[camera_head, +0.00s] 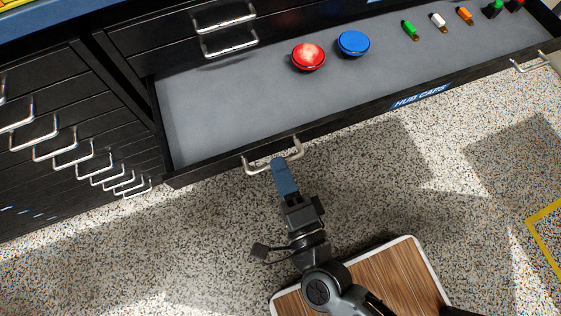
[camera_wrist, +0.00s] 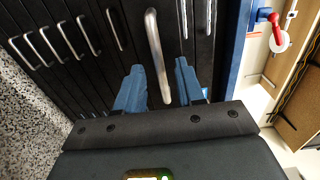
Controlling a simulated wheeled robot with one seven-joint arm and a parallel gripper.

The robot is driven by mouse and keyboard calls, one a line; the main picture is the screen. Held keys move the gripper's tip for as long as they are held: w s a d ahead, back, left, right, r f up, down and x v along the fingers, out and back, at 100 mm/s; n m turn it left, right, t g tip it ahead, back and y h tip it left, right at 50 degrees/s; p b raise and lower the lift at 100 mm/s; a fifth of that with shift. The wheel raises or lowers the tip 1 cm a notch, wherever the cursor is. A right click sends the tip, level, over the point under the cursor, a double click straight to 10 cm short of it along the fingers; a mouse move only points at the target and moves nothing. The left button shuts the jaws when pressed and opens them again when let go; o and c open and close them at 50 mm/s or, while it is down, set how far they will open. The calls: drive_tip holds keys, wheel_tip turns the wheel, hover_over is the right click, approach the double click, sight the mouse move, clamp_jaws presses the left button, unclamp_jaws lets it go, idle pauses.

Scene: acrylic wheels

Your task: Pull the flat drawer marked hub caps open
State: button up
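The flat drawer marked hub caps (camera_head: 215,118) stands pulled out from the black cabinet, its grey inside showing in the head view. Its blue label (camera_head: 419,96) is on the front edge. The drawer's left silver bar handle (camera_head: 272,160) is at the tip of my gripper (camera_head: 279,163). In the wrist view the handle (camera_wrist: 154,45) runs between the two blue fingers of my gripper (camera_wrist: 159,65). The fingers are apart, with a visible gap on each side of the bar. Whether either finger touches it is unclear.
In the drawer lie a red cap (camera_head: 308,56), a blue cap (camera_head: 353,43) and several small coloured pieces at the right. A second handle (camera_head: 530,63) is at the drawer's right end. Closed drawers with handles (camera_head: 73,158) stand left. Speckled floor (camera_head: 385,165) in front is clear.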

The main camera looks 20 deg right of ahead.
drive_tip(key=s, duration=0.7)
drive_tip(key=shift+s, duration=0.2)
drive_tip(key=s+d+r+n+g, duration=0.3)
drive_tip(key=s+d+r+n, duration=0.95)
drive_tip(key=n, duration=0.45)
wheel_tip(320, 180, up, 16)
drive_tip(key=w+d+n+p, duration=0.1)
drive_tip(key=p, duration=1.3)
drive_tip(key=shift+d, duration=0.15)
